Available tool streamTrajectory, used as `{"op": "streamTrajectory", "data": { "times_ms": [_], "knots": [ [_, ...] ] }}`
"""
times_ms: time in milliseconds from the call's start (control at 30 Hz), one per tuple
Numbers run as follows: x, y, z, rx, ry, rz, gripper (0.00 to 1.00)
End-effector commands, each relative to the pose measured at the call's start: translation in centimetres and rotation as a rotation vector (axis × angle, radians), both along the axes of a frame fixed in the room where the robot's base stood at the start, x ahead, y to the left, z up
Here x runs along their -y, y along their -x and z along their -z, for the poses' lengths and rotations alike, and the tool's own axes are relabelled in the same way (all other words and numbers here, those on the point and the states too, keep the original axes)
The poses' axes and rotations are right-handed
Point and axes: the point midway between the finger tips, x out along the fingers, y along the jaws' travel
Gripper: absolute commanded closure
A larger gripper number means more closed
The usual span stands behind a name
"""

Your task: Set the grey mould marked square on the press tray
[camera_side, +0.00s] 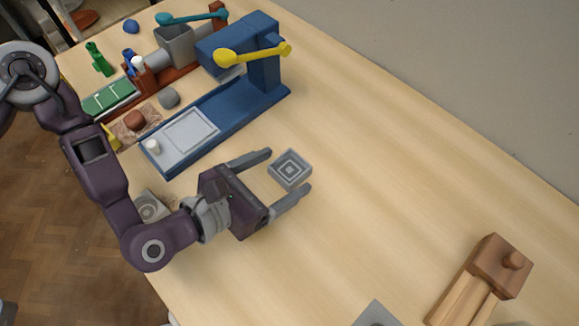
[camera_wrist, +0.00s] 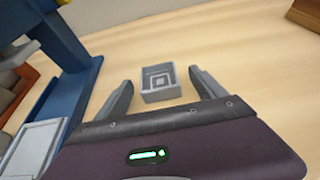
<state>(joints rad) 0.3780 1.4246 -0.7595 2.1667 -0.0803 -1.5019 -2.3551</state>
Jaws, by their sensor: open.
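The grey mould marked with nested squares (camera_side: 290,168) lies flat on the wooden table, right of the blue press. In the wrist view the same mould (camera_wrist: 161,82) sits between the fingertips, with a gap on either side. My gripper (camera_side: 288,171) is open and empty, its fingers reaching to either side of the mould; its fingers also show in the wrist view (camera_wrist: 160,84). The press tray (camera_side: 190,131) is a pale grey plate with a square outline on the blue press base; it shows partly in the wrist view (camera_wrist: 31,150).
The blue press (camera_side: 262,65) has a yellow lever (camera_side: 252,55). A grey mould with round rings (camera_side: 150,206) lies behind my arm, partly hidden. Another grey block (camera_side: 376,316) is cut off at the bottom. A wooden tool (camera_side: 490,270) lies lower right. Table right of the mould is clear.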

Motion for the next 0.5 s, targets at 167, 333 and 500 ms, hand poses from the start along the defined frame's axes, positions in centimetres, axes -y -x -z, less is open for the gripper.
{"op": "streamTrajectory", "data": {
  "times_ms": [167,333,500],
  "knots": [
    [1.8,-2.1,0.9,0.002,0.000,-0.001,0.20],
    [2.1,-2.3,1.1,0.001,-0.002,0.001,0.20],
    [2.0,-2.3,1.1,0.001,-0.002,0.001,0.38]
  ]
}}
